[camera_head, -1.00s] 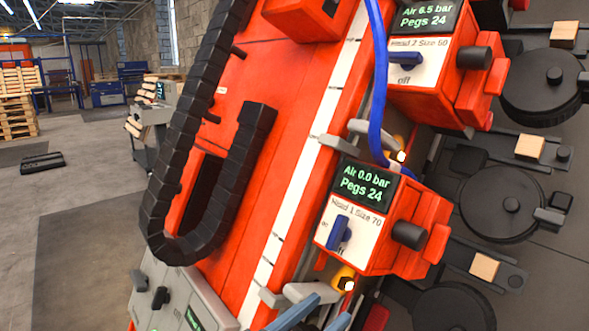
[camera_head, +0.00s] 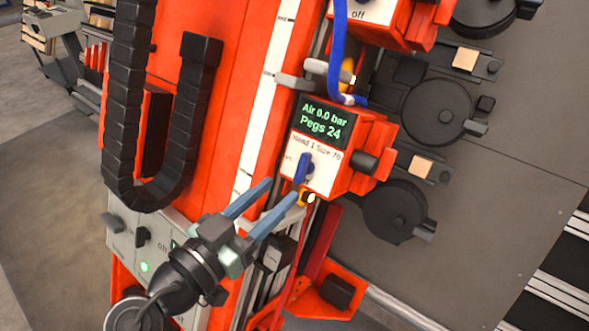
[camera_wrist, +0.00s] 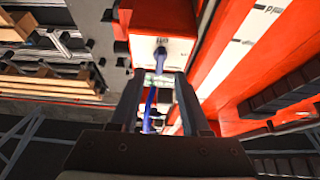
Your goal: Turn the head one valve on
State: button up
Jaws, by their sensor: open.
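The head one valve is a blue handle (camera_head: 304,168) on the white plate of the orange head one box (camera_head: 347,180). The box's display (camera_head: 318,121) reads "Air 0.0 bar, Pegs 24". The handle's long side runs near upright in the picture, its lower end away from the "on" mark at left. The handle also shows in the wrist view (camera_wrist: 161,58), just beyond and between the fingertips. My gripper (camera_head: 283,188) is open and empty, its two fingers pointing up at the handle from the lower left. The fingers appear apart from the handle.
A second orange box (camera_head: 380,20) stands above, with a blue hose (camera_head: 342,50) running between. A black cable chain (camera_head: 125,110) hangs at left. A grey panel (camera_head: 125,232) with knobs lies below left. Black round parts (camera_head: 437,112) line the right.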

aim_at(298, 173)
jog(key=x, duration=0.6)
grip_shut()
